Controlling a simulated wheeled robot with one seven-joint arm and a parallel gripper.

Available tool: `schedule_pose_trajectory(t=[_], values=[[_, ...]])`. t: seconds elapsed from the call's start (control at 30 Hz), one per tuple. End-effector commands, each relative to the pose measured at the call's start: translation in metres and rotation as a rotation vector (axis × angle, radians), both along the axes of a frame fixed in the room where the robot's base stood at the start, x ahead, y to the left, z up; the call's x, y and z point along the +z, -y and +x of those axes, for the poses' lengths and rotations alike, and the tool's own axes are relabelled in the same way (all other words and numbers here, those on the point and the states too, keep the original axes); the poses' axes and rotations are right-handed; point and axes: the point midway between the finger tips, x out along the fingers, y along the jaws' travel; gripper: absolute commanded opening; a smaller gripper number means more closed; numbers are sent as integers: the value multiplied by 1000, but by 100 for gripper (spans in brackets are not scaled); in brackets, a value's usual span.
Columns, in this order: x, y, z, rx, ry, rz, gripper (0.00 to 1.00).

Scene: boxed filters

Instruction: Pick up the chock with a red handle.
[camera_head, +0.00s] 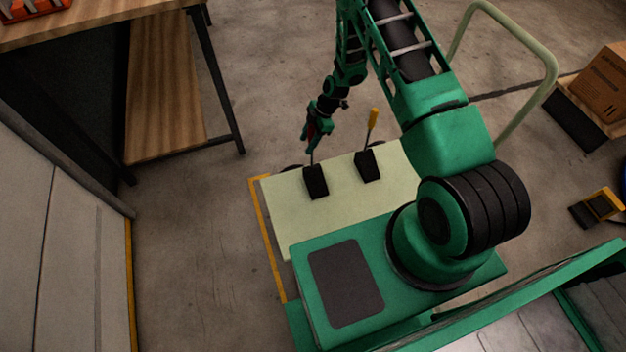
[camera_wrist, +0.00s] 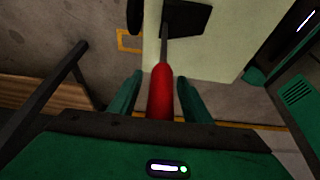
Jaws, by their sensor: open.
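The chock with the red handle has a black block (camera_head: 316,182) standing on the pale green platform (camera_head: 290,222) in the head view. In the wrist view its red handle (camera_wrist: 161,92) lies between the two green fingers, with the thin rod and dark block (camera_wrist: 188,18) beyond. My gripper (camera_head: 312,132) is open around the handle, with one finger on each side. I cannot tell whether either finger touches it. In the head view the handle is mostly hidden by the gripper.
A wooden table (camera_head: 95,22) with dark legs is at upper left. A cardboard box (camera_head: 604,84) sits at far right. Open concrete floor lies left of the platform.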

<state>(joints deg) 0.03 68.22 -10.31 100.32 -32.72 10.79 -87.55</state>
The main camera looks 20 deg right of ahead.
Motion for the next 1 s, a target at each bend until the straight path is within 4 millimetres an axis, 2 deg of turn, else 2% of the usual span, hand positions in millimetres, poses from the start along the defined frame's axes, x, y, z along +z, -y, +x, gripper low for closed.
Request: schedule_pose_trajectory(t=[0.07,0.1,0.27,0.63,1.0], values=[[0,0,0,0,0,0,44],[0,0,0,0,0,0,39],[1,0,0,0,0,0,1],[4,0,1,0,2,1,0],[33,0,2,0,3,1,0]])
